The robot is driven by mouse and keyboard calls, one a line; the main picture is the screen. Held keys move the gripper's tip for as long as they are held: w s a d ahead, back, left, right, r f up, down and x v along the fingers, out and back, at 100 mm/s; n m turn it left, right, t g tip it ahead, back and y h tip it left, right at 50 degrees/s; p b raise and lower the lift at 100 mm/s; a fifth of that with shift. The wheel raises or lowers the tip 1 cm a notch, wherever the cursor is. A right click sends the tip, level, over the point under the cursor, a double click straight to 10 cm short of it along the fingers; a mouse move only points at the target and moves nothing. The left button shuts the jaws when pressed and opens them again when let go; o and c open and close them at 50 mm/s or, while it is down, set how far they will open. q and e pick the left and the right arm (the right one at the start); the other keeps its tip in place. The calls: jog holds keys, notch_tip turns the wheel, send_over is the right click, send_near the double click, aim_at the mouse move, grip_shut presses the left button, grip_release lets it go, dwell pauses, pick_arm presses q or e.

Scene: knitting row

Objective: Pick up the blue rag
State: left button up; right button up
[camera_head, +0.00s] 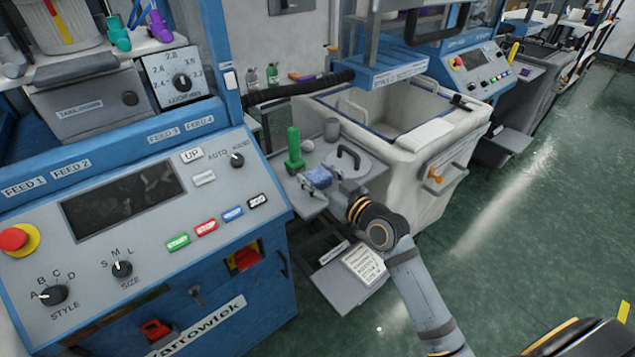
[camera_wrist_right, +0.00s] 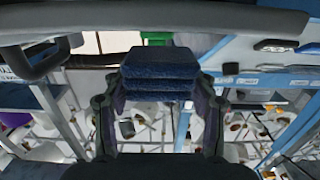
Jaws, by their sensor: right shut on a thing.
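The blue rag (camera_head: 317,177) is a folded dark-blue cloth. It is at my right gripper (camera_head: 322,188), over the small grey side shelf beside the blue machine. In the right wrist view the rag (camera_wrist_right: 160,75) shows as a stack of folded layers between the two fingers of the right gripper (camera_wrist_right: 160,100). The fingers are shut on its sides. In the head view I cannot tell whether the rag touches the shelf. My left gripper is not in view.
A white bin (camera_head: 440,150) is behind. The blue machine's control panel (camera_head: 130,220) is at left. Green floor (camera_head: 540,250) is open at right.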

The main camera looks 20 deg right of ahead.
jog(key=s+a+r+p, duration=0.4)
jog(key=s+r+p, duration=0.6)
jog(key=s, duration=0.3)
jog(key=shift+s+r, duration=0.25)
jog(key=shift+r, duration=0.05)
jog(key=shift+d, duration=0.1)
jog(key=o, duration=0.5)
jog(key=c, duration=0.5)
